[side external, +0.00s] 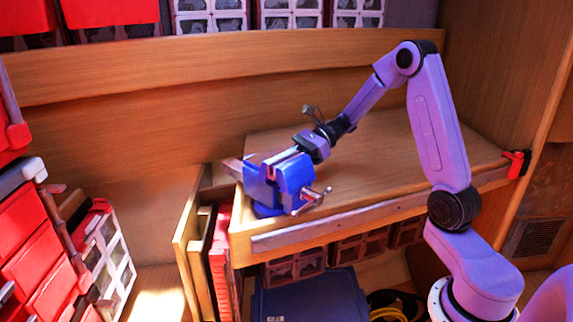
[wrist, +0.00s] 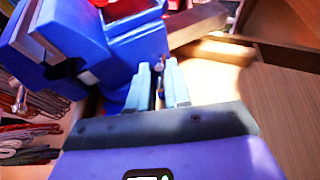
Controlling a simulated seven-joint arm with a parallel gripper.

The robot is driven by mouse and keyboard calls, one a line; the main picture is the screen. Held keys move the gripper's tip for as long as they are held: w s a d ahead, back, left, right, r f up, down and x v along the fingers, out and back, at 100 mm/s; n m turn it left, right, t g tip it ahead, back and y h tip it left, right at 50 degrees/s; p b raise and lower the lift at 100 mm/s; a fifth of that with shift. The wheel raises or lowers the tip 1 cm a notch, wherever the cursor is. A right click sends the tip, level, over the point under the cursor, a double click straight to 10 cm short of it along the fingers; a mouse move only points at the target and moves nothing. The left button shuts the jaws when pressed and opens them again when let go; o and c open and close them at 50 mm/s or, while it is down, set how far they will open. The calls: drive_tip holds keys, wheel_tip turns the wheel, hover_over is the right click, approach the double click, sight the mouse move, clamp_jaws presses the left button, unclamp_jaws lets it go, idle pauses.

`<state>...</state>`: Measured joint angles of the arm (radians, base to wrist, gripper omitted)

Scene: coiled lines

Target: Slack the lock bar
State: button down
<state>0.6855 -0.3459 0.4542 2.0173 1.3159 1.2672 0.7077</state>
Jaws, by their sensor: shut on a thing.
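A blue bench vise (side external: 268,190) is mounted at the left end of the wooden bench, and its blue body also fills the upper left of the wrist view (wrist: 75,40). Its steel screw handle (side external: 311,202) sticks out at the front. My gripper (wrist: 162,82) is low beside the vise body. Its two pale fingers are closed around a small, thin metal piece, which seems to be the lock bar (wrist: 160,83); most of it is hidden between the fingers. In the side view the fingertips are hidden behind the vise.
The bench top (side external: 385,145) is bare to the right of the vise. A red clamp (side external: 516,163) is on the bench's right end. Red drawers (side external: 40,240) stand at left, and a blue case (side external: 310,298) lies below the bench.

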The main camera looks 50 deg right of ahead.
drive_tip(key=n+g, duration=0.1)
drive_tip(key=g, duration=0.1)
drive_tip(key=n+g, duration=0.1)
drive_tip(key=n, duration=0.1)
drive_tip(key=n+g, duration=0.1)
drive_tip(key=g, duration=0.1)
drive_tip(key=shift+w+a+n+g+y, duration=0.1)
drive_tip(key=shift+w+n+g+y, duration=0.2)
drive_tip(key=shift+w+y, duration=0.1)
drive_tip(key=c, duration=1)
unclamp_jaws()
drive_tip(key=v, duration=1.2)
drive_tip(key=shift+r, duration=0.1)
